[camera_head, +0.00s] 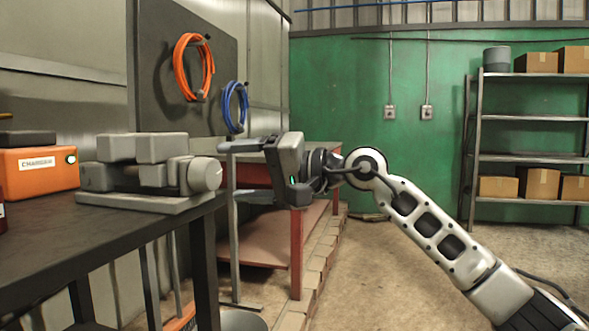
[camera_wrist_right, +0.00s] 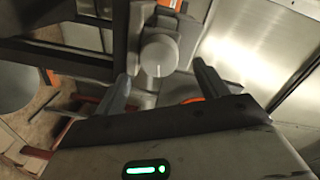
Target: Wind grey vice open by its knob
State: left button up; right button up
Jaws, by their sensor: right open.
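The grey vice (camera_head: 148,148) sits on its base plate near the right end of the dark bench. Its round light-grey knob (camera_head: 203,174) faces right, towards my right gripper. My right gripper (camera_head: 236,170) is open and empty, to the right of the knob with its fingers pointing at it. In the right wrist view the knob (camera_wrist_right: 158,55), with a pale line on its face, shows just beyond and between the two spread fingertips (camera_wrist_right: 162,70). I see no contact. The vice's jaws are partly hidden behind its upper blocks. My left gripper is not in view.
An orange charger box (camera_head: 38,170) stands left of the vice on the dark bench (camera_head: 70,235). A red-legged table (camera_head: 297,240) stands behind my gripper. Orange (camera_head: 180,70) and blue (camera_head: 228,108) hoses hang on the wall panel. Open floor lies to the right.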

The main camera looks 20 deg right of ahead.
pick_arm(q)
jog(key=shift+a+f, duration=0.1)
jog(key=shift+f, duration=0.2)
pick_arm(e)
jog(key=v, duration=1.1)
